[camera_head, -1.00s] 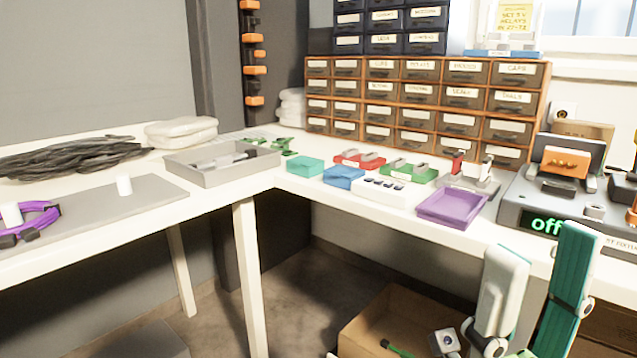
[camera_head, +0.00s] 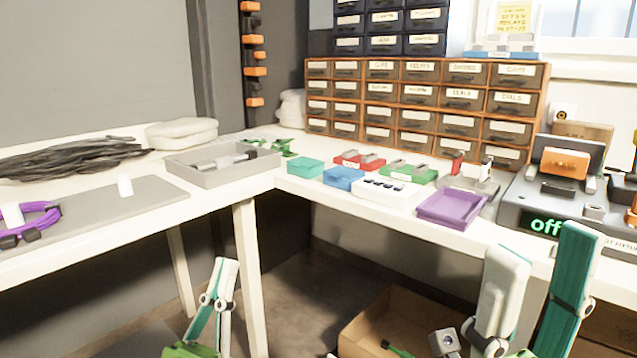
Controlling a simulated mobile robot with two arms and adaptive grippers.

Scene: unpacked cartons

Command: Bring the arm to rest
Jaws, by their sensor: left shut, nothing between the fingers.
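My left gripper (camera_head: 226,264) points up at the bottom, left of centre, in front of the table leg. Its white and teal fingers are together with nothing between them, and it is clear of the tabletop. My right gripper (camera_head: 543,246) is at the bottom right, large and near the camera. Its white finger and teal finger stand apart with nothing visible between them. It overlaps the front edge of the bench in the picture. The lower arm parts of both are cut off by the picture's bottom edge.
A white bench (camera_head: 300,190) carries a grey tray (camera_head: 222,173), a purple tray (camera_head: 452,209), small coloured bins and a test fixture (camera_head: 525,211) reading "off". An open carton (camera_head: 365,325) is under the bench. Black cables (camera_head: 70,158) lie at left. The floor between the legs looks open.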

